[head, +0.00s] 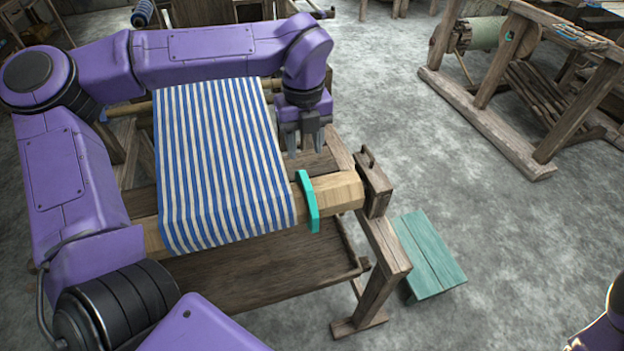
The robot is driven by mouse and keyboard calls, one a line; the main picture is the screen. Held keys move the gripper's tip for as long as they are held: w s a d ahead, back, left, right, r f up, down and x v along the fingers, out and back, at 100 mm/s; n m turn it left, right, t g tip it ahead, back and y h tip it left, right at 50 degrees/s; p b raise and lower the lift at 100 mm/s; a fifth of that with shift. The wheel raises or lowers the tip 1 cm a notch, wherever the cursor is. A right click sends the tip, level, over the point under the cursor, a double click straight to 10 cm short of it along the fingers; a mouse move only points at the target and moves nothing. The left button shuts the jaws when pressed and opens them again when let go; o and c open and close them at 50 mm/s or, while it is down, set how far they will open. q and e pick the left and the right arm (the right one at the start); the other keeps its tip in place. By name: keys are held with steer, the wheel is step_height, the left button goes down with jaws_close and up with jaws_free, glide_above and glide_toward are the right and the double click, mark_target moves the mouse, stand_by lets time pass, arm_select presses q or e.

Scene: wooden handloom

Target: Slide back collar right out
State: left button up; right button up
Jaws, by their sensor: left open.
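A teal collar (308,202) sits around the near wooden beam (338,190), just right of the blue-and-white striped cloth (215,160). It is the only collar I can make out; a collar on the far rod (138,109) is not visible, and my arm covers part of that rod. My left gripper (304,146) points down, open and with nothing seen between its fingers. It is beyond the teal collar, right of the cloth's edge and apart from the collar. My right gripper is out of view.
A wooden end block (373,185) stands at the near beam's right end. A teal stool (428,252) is on the floor right of the loom. Another wooden frame (520,85) stands at the upper right. The grey floor between is clear.

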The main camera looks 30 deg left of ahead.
mark_target(307, 182)
arm_select(q)
steer(key=f, duration=0.1)
steer(key=w+f, duration=0.1)
steer(key=f, duration=0.1)
steer(key=shift+w+d+f, duration=0.1)
steer(key=shift+w+f, duration=0.05)
steer(key=shift+f, duration=0.05)
steer(key=f, duration=0.8)
steer(key=shift+s+a+f, duration=0.15)
steer(key=shift+s+a, duration=0.05)
steer(key=shift+s, duration=0.05)
steer(key=shift+c, duration=0.3)
jaws_close()
